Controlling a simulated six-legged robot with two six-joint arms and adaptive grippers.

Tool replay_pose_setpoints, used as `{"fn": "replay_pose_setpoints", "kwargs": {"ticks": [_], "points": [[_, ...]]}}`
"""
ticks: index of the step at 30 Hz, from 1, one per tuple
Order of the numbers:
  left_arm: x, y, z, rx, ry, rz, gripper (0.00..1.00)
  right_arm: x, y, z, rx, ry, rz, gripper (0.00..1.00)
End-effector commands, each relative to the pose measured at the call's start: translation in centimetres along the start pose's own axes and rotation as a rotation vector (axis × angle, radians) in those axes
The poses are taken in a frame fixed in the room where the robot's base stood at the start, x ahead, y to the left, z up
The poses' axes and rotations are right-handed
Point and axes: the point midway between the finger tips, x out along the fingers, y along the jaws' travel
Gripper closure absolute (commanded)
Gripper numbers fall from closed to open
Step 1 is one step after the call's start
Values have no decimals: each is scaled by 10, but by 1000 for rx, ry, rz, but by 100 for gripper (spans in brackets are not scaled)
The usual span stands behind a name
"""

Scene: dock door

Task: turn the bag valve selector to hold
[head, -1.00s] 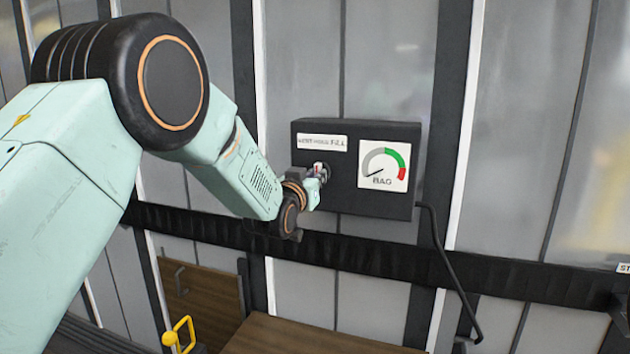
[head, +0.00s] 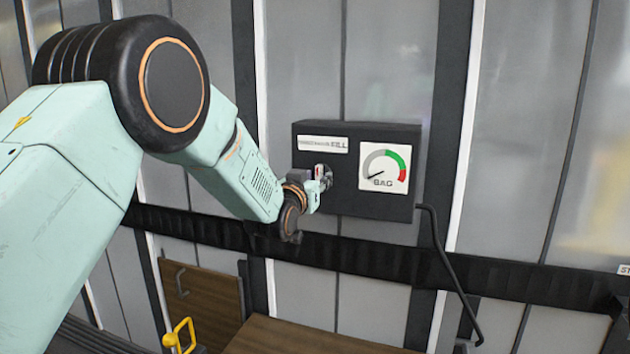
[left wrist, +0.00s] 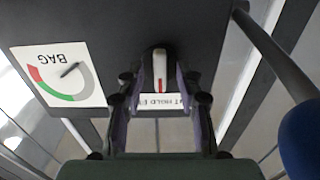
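The dark bag valve box (head: 350,201) hangs on the wall, with a gauge (head: 384,171) marked BAG and a white label strip (head: 322,145). My left gripper (head: 322,176) is at the selector, below the strip, and partly hides it. In the left wrist view the selector knob (left wrist: 159,66), with a red and white mark, stands between the two fingers of my left gripper (left wrist: 159,85). The fingers are apart, with gaps on both sides of the knob. The mark runs straight toward the strip, where HOLD seems to read. My right gripper is not in view.
A dark rail (head: 375,262) crosses the wall below the box. A bent dark rod (head: 447,255) runs down from the box's right side. A brown panel (head: 205,300) and a yellow handle (head: 180,335) are at lower left.

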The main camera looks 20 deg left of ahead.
Motion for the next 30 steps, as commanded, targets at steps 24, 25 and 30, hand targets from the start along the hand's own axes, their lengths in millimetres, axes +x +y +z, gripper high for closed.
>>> {"fn": "replay_pose_setpoints", "kwargs": {"ticks": [24,25,30], "points": [[-95,0,-1,-1,0,0,64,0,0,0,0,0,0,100],[-99,0,-1,-1,0,0,64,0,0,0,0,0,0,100],[-115,0,0,0,0,0,64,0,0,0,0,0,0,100]]}}
